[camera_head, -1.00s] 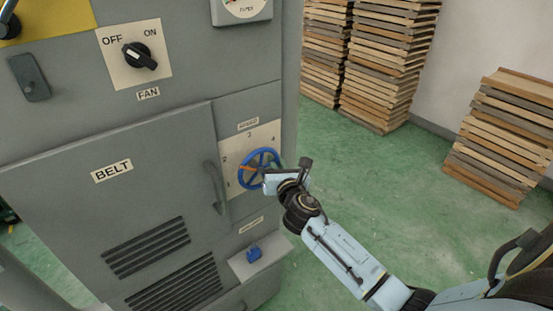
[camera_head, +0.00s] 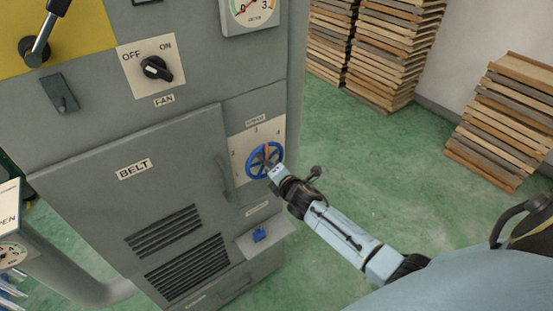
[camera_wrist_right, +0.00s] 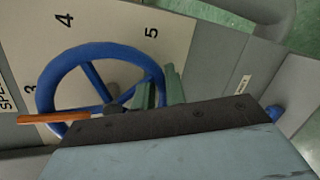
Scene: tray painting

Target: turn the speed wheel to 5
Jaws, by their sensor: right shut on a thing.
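The blue speed wheel (camera_head: 253,160) is mounted on a pale plate (camera_head: 240,142) numbered around it, on the grey cabinet. Its orange pointer (camera_head: 267,149) points roughly up, near the 3 in the head view. In the right wrist view the wheel (camera_wrist_right: 45,78) shows close, with the orange pointer (camera_wrist_right: 55,117) near the 3 and away from the 5. My right gripper (camera_head: 272,172) is at the wheel's lower right. In the right wrist view its green fingers (camera_wrist_right: 159,92) are shut on the blue rim. My left gripper is not in view.
A curved door handle (camera_head: 223,178) stands left of the wheel. A blue knob (camera_head: 259,236) is on a ledge below. The black fan switch (camera_head: 156,69) and a lever (camera_head: 42,40) are higher up. Wooden slat stacks (camera_head: 505,120) stand right; green floor between is clear.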

